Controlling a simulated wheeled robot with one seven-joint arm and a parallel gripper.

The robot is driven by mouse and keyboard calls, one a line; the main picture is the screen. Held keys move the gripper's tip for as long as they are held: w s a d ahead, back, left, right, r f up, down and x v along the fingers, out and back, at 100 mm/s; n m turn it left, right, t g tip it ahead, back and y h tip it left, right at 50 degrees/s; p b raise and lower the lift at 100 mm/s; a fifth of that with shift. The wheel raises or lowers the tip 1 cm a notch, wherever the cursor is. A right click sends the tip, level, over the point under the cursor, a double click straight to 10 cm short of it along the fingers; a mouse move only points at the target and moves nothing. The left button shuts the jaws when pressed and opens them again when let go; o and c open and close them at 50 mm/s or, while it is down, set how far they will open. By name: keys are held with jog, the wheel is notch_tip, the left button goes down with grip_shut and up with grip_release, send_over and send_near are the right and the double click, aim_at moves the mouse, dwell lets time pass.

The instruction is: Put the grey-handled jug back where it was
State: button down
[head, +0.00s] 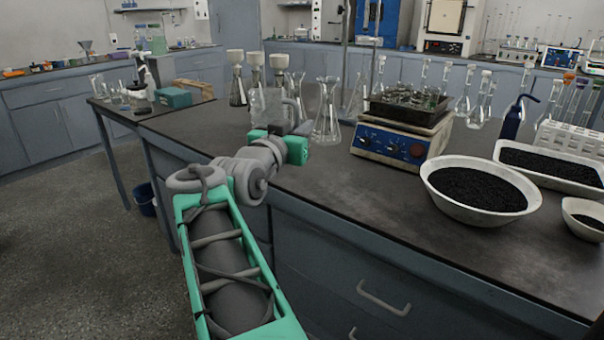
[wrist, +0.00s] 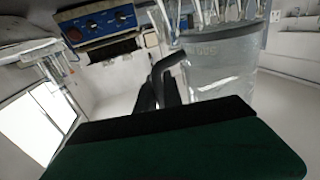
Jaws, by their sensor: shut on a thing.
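The grey-handled jug (head: 268,106) is a clear, see-through vessel near the left part of the dark bench. In the head view it stands just beyond my gripper (head: 290,135), looking roughly upright. In the wrist view the jug (wrist: 222,68) fills the upper right, and its grey handle (wrist: 172,62) runs down between the dark fingers of my gripper (wrist: 158,90). My gripper is shut on the handle. My wrist hides the jug's lower part in the head view, so I cannot tell whether its base touches the bench.
Conical flasks (head: 326,115) stand close to the right of the jug, and funnel-topped flasks (head: 237,85) stand behind it. A blue-panelled shaker (head: 400,140) and a bowl of black grains (head: 480,190) are farther right. The dark bench top (head: 195,118) is clear to the left.

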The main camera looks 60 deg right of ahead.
jog(key=shift+m+g, duration=0.3)
jog(key=shift+g, duration=0.2)
jog(key=d+f+b, duration=0.1)
jog(key=d+f, duration=0.3)
jog(key=d+f+b, duration=0.2)
jog(key=d+f, duration=0.2)
jog(key=d, duration=0.1)
jog(key=d+f+b, duration=0.2)
jog(key=d+f, duration=0.2)
jog(key=d, duration=0.1)
jog(key=shift+s+d, duration=0.1)
jog(key=shift+d, duration=0.05)
jog(key=shift+f, duration=0.25)
jog(key=c, duration=1.9)
grip_release()
jog(key=shift+f, duration=0.15)
jog(key=shift+c, duration=0.2)
jog(key=o, duration=0.5)
jog(key=shift+c, duration=0.2)
